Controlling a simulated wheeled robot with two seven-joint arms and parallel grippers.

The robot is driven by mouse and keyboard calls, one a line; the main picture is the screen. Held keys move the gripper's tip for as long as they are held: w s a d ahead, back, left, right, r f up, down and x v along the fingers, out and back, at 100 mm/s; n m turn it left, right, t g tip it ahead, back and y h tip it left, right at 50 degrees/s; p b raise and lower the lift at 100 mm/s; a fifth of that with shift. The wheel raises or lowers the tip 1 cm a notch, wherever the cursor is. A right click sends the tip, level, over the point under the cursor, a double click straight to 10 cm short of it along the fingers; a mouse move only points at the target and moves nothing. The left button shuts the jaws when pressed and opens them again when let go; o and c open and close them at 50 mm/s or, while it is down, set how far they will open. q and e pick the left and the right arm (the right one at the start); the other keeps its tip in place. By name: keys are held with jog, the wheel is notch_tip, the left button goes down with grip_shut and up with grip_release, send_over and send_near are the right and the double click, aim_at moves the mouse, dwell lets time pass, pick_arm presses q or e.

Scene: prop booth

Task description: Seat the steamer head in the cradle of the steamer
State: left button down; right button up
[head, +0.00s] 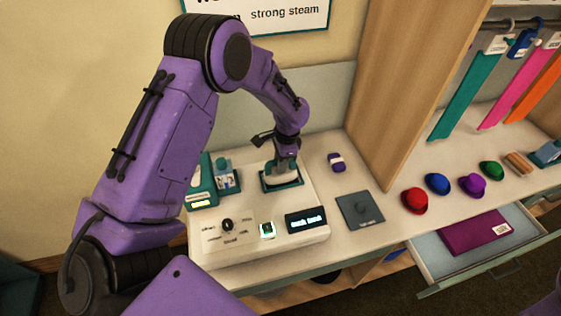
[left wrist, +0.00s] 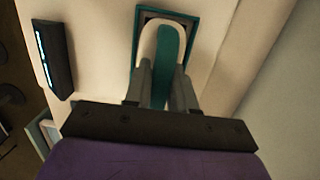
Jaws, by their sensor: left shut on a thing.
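The steamer is a cream box (head: 258,241) on the counter, with a teal-rimmed cradle (head: 266,189) in its top; the rim also shows in the left wrist view (left wrist: 137,42). My left gripper (head: 285,167) is over the cradle, shut on the steamer head (head: 283,180). In the left wrist view the gripper (left wrist: 163,78) holds the teal and white steamer head (left wrist: 166,42), whose rounded end lies within the cradle outline. I cannot tell whether it rests on the cradle floor. The fingers hide part of it. My right gripper is out of view.
The steamer front has a dark knob (head: 227,225), a green-lit switch (head: 267,229) and a dark display (head: 306,220). A grey pad (head: 360,208) and a purple-and-white item (head: 336,162) lie to the right. Several coloured hats stand beyond, above an open drawer (head: 437,268).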

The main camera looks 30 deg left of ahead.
pick_arm(q)
jog(key=shift+f, duration=0.1)
jog(key=shift+w+f, duration=0.2)
jog(key=shift+f, duration=0.35)
jog(key=c, duration=0.9)
grip_release()
jog(key=shift+o, duration=0.2)
jog(key=r+b, duration=0.1)
jog(key=r, duration=0.2)
jog(key=r+b, duration=0.1)
jog(key=r, duration=0.2)
jog(key=w+d+r+b, duration=0.1)
jog(key=r, duration=0.2)
jog(key=shift+r, duration=0.4)
jog(key=shift+w+r, duration=0.1)
jog(key=shift+r, duration=0.25)
